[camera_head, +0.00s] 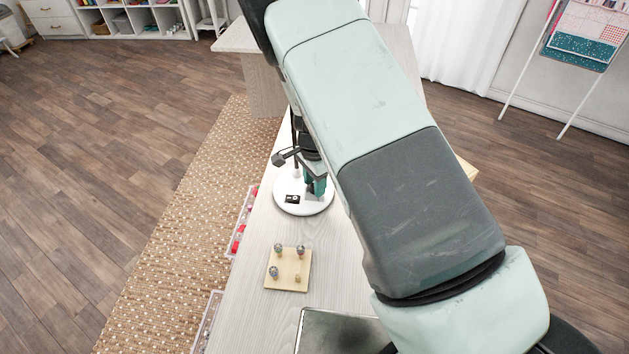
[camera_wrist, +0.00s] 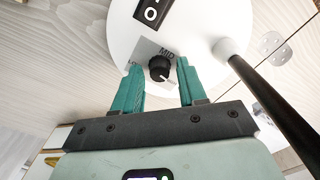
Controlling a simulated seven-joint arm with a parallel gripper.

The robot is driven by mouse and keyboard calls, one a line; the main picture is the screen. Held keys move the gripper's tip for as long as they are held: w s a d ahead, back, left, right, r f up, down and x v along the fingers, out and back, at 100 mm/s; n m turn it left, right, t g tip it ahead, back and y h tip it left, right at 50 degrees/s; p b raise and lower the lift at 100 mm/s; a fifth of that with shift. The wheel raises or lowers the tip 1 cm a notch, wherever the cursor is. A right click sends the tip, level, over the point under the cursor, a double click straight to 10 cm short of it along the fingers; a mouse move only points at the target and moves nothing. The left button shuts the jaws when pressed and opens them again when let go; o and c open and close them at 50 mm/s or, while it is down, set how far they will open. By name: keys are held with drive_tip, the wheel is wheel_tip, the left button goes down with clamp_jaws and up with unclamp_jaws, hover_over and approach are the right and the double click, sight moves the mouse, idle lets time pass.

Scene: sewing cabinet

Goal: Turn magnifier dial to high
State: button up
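A pale mark shows at the dial's lower right. My gripper (camera_wrist: 159,66) is open, with one teal finger on each side of the dial; gaps show beside it. In the head view, my gripper (camera_head: 316,185) is over the white base (camera_head: 300,207), and the dial is hidden.
The magnifier's dark stem (camera_wrist: 275,110) rises close to the right finger. On the table (camera_head: 250,290) stands a wooden board (camera_head: 288,281) with several small knobs. A dark metallic tray (camera_head: 340,335) lies nearer.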

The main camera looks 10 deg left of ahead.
drive_tip(key=shift+o, duration=0.4)
drive_tip(key=shift+r, duration=0.1)
wheel_tip(320, 180, up, 11)
idle(0.6)
drive_tip(key=s+d+r+n+t+y, duration=0.1)
drive_tip(key=s+d+r, duration=0.15)
drive_tip(key=r, duration=0.45)
drive_tip(key=s+d+r+n, duration=0.2)
drive_tip(key=d+r, duration=0.2)
drive_tip(key=r, duration=0.3)
drive_tip(key=s+d+r+n+t+y, duration=0.1)
drive_tip(key=s+d+r, duration=0.2)
drive_tip(key=r, duration=0.4)
drive_tip(key=s+d+r+n+t, duration=0.1)
drive_tip(key=s+d+r+n, duration=0.1)
drive_tip(key=s, duration=0.4)
drive_tip(key=s+d+r+n+t+h, duration=0.1)
drive_tip(key=s+d+r+n, duration=0.1)
drive_tip(key=s+d+r, duration=0.2)
drive_tip(key=s+d+r+n+t+h, duration=0.1)
drive_tip(key=s+d+r+n, duration=0.1)
drive_tip(key=s, duration=0.6)
drive_tip(key=shift+d+r+t, duration=0.3)
drive_tip(key=shift+d+r, duration=0.3)
drive_tip(key=shift+d, duration=0.2)
